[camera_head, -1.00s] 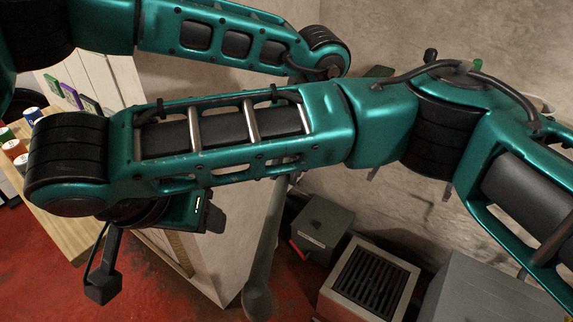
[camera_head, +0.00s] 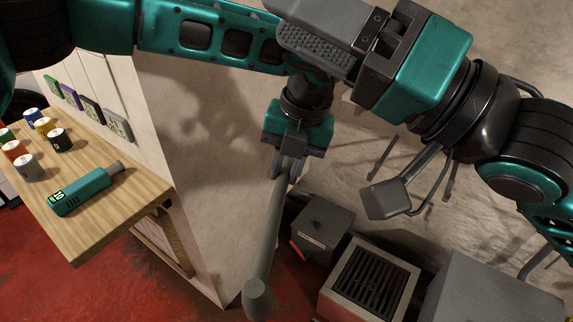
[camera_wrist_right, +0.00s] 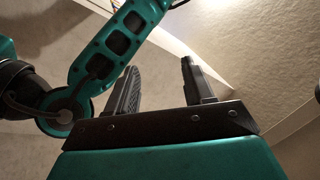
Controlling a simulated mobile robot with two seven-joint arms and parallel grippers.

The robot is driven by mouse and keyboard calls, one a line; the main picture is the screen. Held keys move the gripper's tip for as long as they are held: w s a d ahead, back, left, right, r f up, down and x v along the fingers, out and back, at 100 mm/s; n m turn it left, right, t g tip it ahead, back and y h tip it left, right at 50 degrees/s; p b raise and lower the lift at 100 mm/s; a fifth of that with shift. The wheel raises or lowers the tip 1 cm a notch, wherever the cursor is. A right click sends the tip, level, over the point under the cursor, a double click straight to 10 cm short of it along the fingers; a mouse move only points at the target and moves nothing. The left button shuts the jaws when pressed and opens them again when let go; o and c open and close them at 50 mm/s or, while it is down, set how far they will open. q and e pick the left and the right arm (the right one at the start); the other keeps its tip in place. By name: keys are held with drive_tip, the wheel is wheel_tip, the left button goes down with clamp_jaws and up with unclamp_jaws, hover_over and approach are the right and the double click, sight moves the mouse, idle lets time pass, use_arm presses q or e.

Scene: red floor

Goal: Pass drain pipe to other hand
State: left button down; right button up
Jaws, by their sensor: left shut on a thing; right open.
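The drain pipe (camera_head: 267,240) is a long grey tube with a wider round lower end. It hangs tilted below my left gripper (camera_head: 289,165), which is shut on its upper end in the head view. My right gripper (camera_head: 300,30) is open and empty, above the left gripper in the head picture, with its fingers toward the left. In the right wrist view, the two dark fingers of the right gripper (camera_wrist_right: 162,80) stand apart with nothing between them. My left arm shows behind them; the pipe does not show there.
A wooden bench (camera_head: 130,205) at left holds a teal tool (camera_head: 82,191) and several small cans. Below right are a dark grey box (camera_head: 322,225), a grated box (camera_head: 368,280) and a large grey box (camera_head: 490,290). Red floor (camera_head: 115,285) shows at lower left.

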drive_tip(key=s+d+r+n+y, duration=0.1)
drive_tip(key=d+r+n+y, duration=0.1)
drive_tip(key=d+r+n, duration=0.55)
drive_tip(key=w+d+f+m+t+h, duration=0.3)
drive_tip(key=w+f+m+t+h, duration=0.3)
drive_tip(key=f, duration=0.5)
drive_tip(key=w+d+f+m+t+h, duration=0.3)
drive_tip(key=w+f+m+h, duration=0.2)
drive_tip(key=w+f, duration=0.5)
drive_tip(key=s+d+f+g+h, duration=0.1)
drive_tip(key=s+f, duration=0.5)
drive_tip(key=f, duration=0.7)
drive_tip(key=s+d+f+n+g+h, duration=0.1)
drive_tip(key=s+f+h, duration=0.4)
drive_tip(key=f, duration=0.7)
drive_tip(key=s+d+f+g+h, duration=0.2)
drive_tip(key=s+f+g, duration=0.2)
drive_tip(key=f, duration=0.9)
drive_tip(key=s, duration=0.3)
drive_tip(key=shift+s+d+f+g+h, duration=0.2)
drive_tip(key=shift+s+f+g+h, duration=0.1)
drive_tip(key=shift+s+h, duration=0.1)
